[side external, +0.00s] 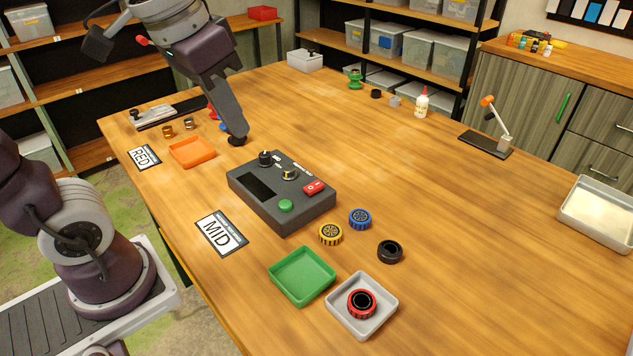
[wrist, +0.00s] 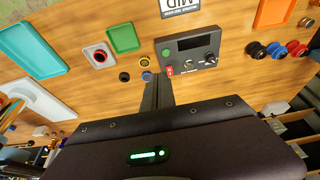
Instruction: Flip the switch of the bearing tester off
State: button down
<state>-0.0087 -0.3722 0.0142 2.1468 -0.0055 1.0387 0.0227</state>
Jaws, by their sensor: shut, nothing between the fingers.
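The bearing tester (side external: 282,205) is a dark grey box on the wooden table, with a black screen, two knobs and a green button (side external: 285,205). My gripper (side external: 237,140) is shut and empty, behind the tester's far left end, apart from the switch.
Yellow (side external: 330,234) and blue (side external: 360,219) bearings and a black ring (side external: 390,251) lie in front of the tester. A green tray (side external: 302,276) and a grey tray (side external: 378,318) holding a red-rimmed bearing stand nearer. An orange tray (side external: 193,151) is left. The table's right middle is clear.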

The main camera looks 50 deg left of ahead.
jog(key=w+g, duration=0.2)
jog(key=w, duration=0.7)
jog(key=g, duration=0.2)
send_over(319, 183)
notch_tip(319, 183, down, 5)
jog(key=shift+r, duration=0.2)
notch_tip(319, 183, down, 14)
jog(key=shift+w+f, duration=0.1)
jog(key=shift+f, duration=0.05)
jog(key=shift+s+r, duration=0.3)
jog(key=shift+s, duration=0.45)
